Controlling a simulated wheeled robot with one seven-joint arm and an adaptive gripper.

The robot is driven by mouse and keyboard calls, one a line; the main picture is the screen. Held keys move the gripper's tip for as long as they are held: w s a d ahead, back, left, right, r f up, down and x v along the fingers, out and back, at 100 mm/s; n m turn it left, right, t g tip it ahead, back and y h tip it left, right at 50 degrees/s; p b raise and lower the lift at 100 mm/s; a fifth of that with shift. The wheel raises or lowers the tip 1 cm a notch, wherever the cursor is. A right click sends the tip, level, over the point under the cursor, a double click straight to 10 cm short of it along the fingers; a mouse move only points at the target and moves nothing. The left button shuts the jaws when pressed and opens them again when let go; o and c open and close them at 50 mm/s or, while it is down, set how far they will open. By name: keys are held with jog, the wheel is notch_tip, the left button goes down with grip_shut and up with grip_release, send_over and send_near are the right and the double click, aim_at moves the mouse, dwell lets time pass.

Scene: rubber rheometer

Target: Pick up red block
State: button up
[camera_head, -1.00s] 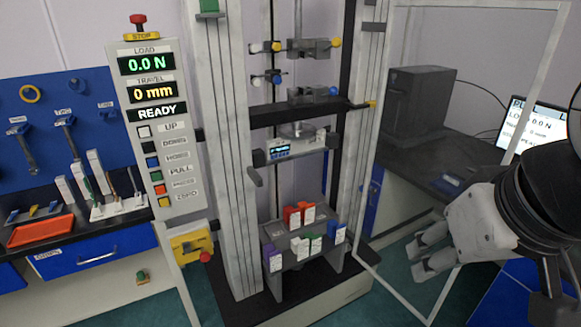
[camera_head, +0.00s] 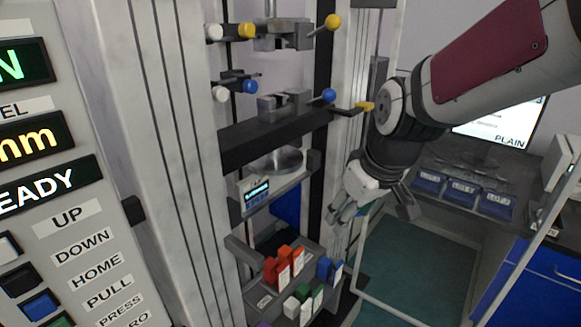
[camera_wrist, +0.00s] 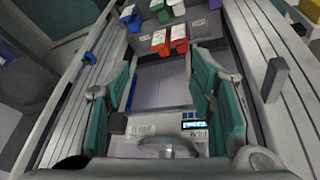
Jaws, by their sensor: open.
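A red block (camera_head: 271,268) with a white label stands on a grey rack (camera_head: 262,298) inside the testing machine, beside a similar orange-red block (camera_head: 298,257). In the wrist view the red block (camera_wrist: 179,38) and the orange-red block (camera_wrist: 160,42) show at the top, just beyond the fingertips. My gripper (camera_head: 345,208) is up and to the right of the rack in the head view, apart from both blocks. The wrist view shows its fingers (camera_wrist: 163,80) spread with nothing between them.
Green and white blocks (camera_head: 304,298) and a blue block (camera_head: 325,268) share the rack. A machine upright (camera_head: 190,150) and a crosshead (camera_head: 265,140) bound the space. A display unit (camera_head: 254,192) sits above the rack. An open door frame (camera_head: 385,310) stands at right.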

jog(key=w+a+f+n+g+y+b, duration=0.1)
jog(key=w+a+f+n+b, duration=0.1)
jog(key=w+a+f, duration=0.45)
jog(key=w+a+f+n+b, duration=0.15)
jog(key=w+f, duration=0.25)
jog(key=f, duration=0.5)
jog(key=y+b, duration=0.1)
jog(key=b, duration=0.1)
send_near(283, 264)
jog(key=shift+n, duration=0.35)
jog(key=x, duration=0.5)
jog(key=shift+s, duration=0.15)
jog(key=shift+x, duration=2.85)
jog(key=shift+d, duration=0.1)
jog(key=shift+c, duration=0.2)
grip_shut()
